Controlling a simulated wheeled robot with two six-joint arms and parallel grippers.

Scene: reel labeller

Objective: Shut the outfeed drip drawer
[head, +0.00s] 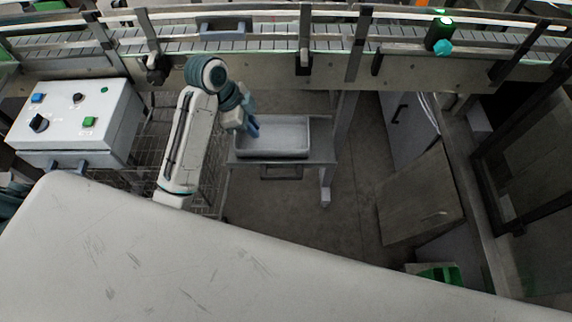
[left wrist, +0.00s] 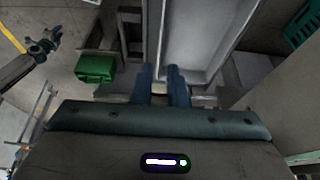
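The drip drawer (head: 272,154) is a shallow grey tray, pulled out below the conveyor, with its inside showing. A bar handle (head: 281,178) sits below its front edge. In the left wrist view the drawer (left wrist: 196,45) runs up from the fingertips. My left gripper (head: 253,127) is over the drawer's left end. Its two blue fingers (left wrist: 160,71) stand a little apart near the drawer's left wall, with nothing clearly held; contact cannot be told. My right gripper (left wrist: 50,42) shows small at the left of the left wrist view, away from the drawer; its finger opening is unclear.
The conveyor (head: 270,45) crosses the top. A control box (head: 78,117) with buttons stands at left. A pale machine surface (head: 150,250) fills the foreground. A leaning brown panel (head: 420,195) and green bin (head: 440,274) are at right.

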